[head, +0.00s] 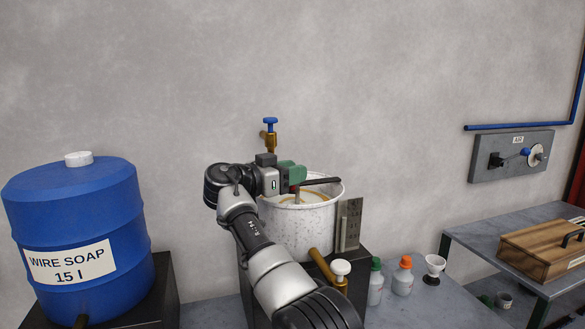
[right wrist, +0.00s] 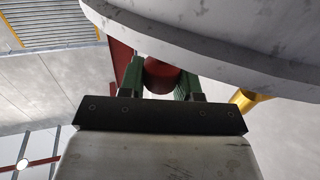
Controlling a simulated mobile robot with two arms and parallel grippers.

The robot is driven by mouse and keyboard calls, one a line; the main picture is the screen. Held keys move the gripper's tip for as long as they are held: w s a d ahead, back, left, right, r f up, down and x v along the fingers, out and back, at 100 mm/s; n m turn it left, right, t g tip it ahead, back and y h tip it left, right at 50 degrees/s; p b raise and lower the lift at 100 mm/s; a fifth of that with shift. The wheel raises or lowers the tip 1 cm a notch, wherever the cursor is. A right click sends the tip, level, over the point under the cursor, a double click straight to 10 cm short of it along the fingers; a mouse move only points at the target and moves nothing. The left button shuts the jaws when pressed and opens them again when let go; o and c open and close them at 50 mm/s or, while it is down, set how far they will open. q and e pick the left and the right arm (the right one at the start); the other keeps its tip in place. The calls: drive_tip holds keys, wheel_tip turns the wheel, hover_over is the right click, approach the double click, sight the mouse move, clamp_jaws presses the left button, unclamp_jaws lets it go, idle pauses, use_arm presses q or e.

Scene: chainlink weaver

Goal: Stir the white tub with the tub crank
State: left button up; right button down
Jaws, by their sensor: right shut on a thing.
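The white tub (head: 305,222), speckled with brown, stands on a dark stand and holds a pale liquid with a tan ring. The tub crank (head: 321,181) shows as a dark arm over the rim, with a small red part at my right gripper (head: 291,180). In the right wrist view the green fingers of my right gripper (right wrist: 162,82) are shut on the red crank handle (right wrist: 163,72), close beside the underside of the white tub (right wrist: 215,40). My right forearm hides part of the tub's left side and the stand. My left gripper is not in view.
A blue soap barrel (head: 75,235) stands at left. A brass valve with a blue handle (head: 270,123) is behind the tub. A metal plate (head: 350,224), a brass pipe (head: 320,264), bottles (head: 402,278) and a white cup (head: 434,266) are to the right. A wooden box (head: 545,248) sits farther right.

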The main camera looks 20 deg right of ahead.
drive_tip(key=shift+w+a+r+m+g+p, duration=0.2)
drive_tip(key=shift+m+g+p, duration=0.1)
drive_tip(key=shift+g+p, duration=0.2)
drive_tip(key=shift+a+f+m+g, duration=0.2)
drive_tip(key=shift+m+g, duration=0.1)
drive_tip(key=shift+g, duration=0.1)
drive_tip(key=c, duration=0.8)
unclamp_jaws()
drive_tip(key=shift+d, duration=0.1)
